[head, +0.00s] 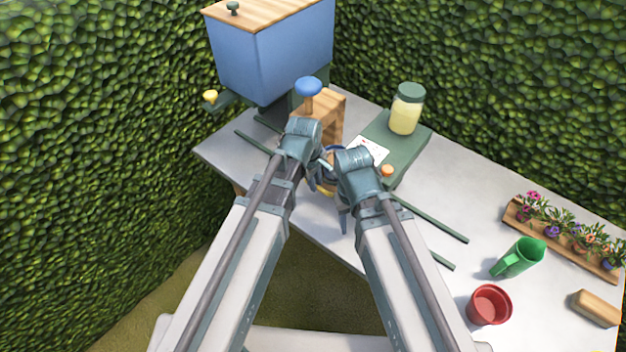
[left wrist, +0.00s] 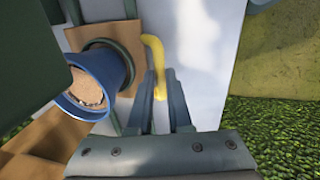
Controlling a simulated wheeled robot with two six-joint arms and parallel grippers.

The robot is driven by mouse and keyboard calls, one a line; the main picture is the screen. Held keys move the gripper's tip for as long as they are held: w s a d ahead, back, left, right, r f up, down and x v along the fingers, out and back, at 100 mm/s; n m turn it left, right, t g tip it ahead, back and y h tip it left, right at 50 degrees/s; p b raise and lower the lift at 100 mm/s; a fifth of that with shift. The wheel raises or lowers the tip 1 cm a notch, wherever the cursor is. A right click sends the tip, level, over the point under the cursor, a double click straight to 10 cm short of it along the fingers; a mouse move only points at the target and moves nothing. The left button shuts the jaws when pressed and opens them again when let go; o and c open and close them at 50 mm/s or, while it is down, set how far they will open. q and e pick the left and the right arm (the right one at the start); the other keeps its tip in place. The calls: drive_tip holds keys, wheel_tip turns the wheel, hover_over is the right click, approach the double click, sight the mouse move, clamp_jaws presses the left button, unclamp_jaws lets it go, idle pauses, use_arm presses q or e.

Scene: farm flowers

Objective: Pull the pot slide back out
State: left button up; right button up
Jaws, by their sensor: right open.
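The pot slide is a wooden square plate (left wrist: 127,38) on the pale tabletop, with a curved yellow handle (left wrist: 152,46) at its side. In the head view my left gripper (head: 319,181) is low by the table's front edge, and the slide is mostly hidden by my arms. My right gripper (head: 342,208) is open and empty, just right of it.
A wooden press stand with a blue knob (head: 308,87) and a blue hopper (head: 272,55) stand behind. A jar (head: 406,108) is on a green board (head: 415,145).

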use_arm(q)
drive_tip(key=o, duration=0.4)
use_arm(e)
drive_tip(key=shift+r, duration=0.1)
use_arm(q)
drive_tip(key=r+p, duration=0.4)
drive_tip(key=s+a+r+p, duration=0.1)
drive_tip(key=r+p, duration=0.4)
drive_tip(key=s+r+p, duration=0.1)
drive_tip(key=r+p, duration=0.3)
drive_tip(key=shift+s+a+r+p, duration=0.1)
drive_tip(key=shift+a+r+p, duration=0.15)
drive_tip(key=shift+r+p, duration=0.05)
use_arm(e)
wheel_tip(320, 180, up, 13)
drive_tip(key=shift+r, duration=0.2)
